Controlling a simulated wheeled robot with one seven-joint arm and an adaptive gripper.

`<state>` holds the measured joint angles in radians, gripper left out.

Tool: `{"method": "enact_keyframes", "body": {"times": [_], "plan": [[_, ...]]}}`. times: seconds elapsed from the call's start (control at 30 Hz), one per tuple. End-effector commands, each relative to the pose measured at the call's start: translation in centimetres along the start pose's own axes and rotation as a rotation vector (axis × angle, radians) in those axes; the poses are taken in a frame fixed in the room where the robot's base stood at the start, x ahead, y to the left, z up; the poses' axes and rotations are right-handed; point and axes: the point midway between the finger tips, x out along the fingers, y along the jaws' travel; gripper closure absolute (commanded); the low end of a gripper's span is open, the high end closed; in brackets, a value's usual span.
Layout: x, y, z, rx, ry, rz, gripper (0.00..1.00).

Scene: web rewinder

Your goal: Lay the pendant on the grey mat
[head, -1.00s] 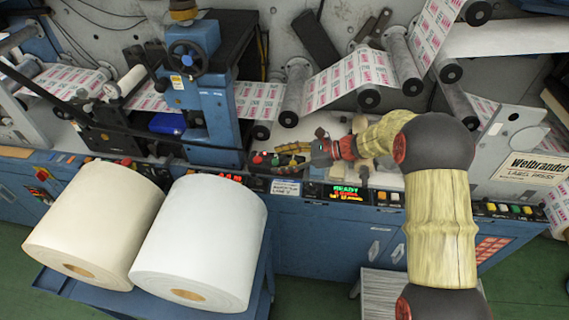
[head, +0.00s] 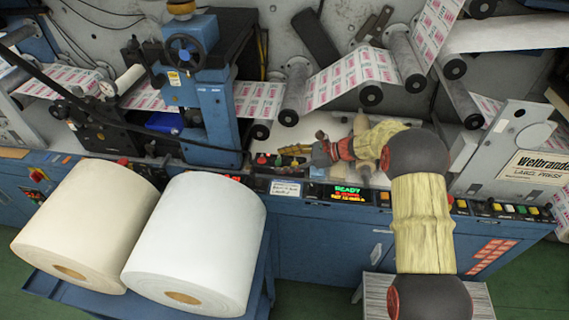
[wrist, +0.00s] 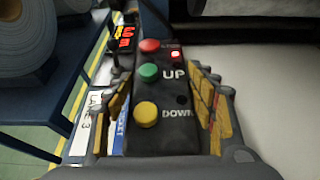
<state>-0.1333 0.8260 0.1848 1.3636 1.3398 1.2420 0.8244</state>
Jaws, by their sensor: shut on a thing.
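The pendant (wrist: 165,95) is a black box with red, green and yellow buttons, marked UP and DOWN. In the wrist view it lies lengthwise between the gold-padded fingers of my gripper (wrist: 160,88), which is shut on it. In the head view my gripper (head: 298,153) is over the front edge of the press, with the pendant's buttons (head: 270,160) showing at its left. A pale surface (wrist: 270,85) lies to the right in the wrist view. I cannot tell whether it is the grey mat.
A lit READY display (head: 348,193) and button panels line the front of the blue press. Two big rolls, one cream (head: 90,225) and one white (head: 195,245), stand at the left front. A striped grey top (head: 375,292) is at the lower right, partly behind my arm.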

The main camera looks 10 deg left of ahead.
Motion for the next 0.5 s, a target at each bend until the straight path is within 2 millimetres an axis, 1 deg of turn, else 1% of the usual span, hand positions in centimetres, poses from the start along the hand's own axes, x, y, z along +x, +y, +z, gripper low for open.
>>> {"method": "enact_keyframes", "body": {"times": [0.23,0.4,0.43,0.5], "plan": [[-0.04,-0.15,0.17,-0.006,-0.002,-0.003,0.93],[0.1,-0.15,-0.18,-0.006,-0.002,-0.002,0.93],[0.17,-0.09,-0.38,-0.004,0.0,-0.002,0.43],[0.15,-0.08,-0.34,-0.004,0.0,-0.002,0.39]]}}
